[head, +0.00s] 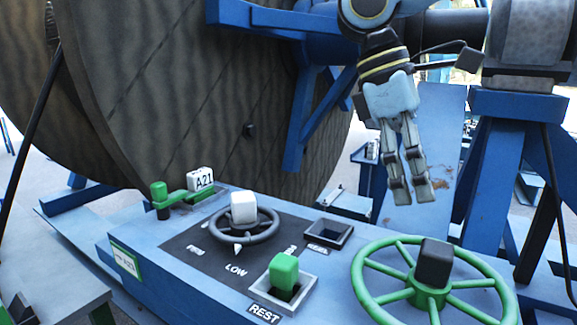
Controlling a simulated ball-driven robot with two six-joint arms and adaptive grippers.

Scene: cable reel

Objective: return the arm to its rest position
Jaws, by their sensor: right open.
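My right gripper (411,192) hangs fingers-down at the upper right, open and empty. It is in the air above and behind the control panel (225,290), apart from everything on it. My left gripper is not in view. On the panel, a green block (284,272) stands in a square socket beside the "REST" label (263,313). A dark handwheel (245,234) with a white block (244,207) at its hub stands near the "LOW" marking.
A large green handwheel (433,290) with a black knob (434,262) is at the lower right. The huge wooden reel (200,80) and blue frame (490,165) stand behind.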

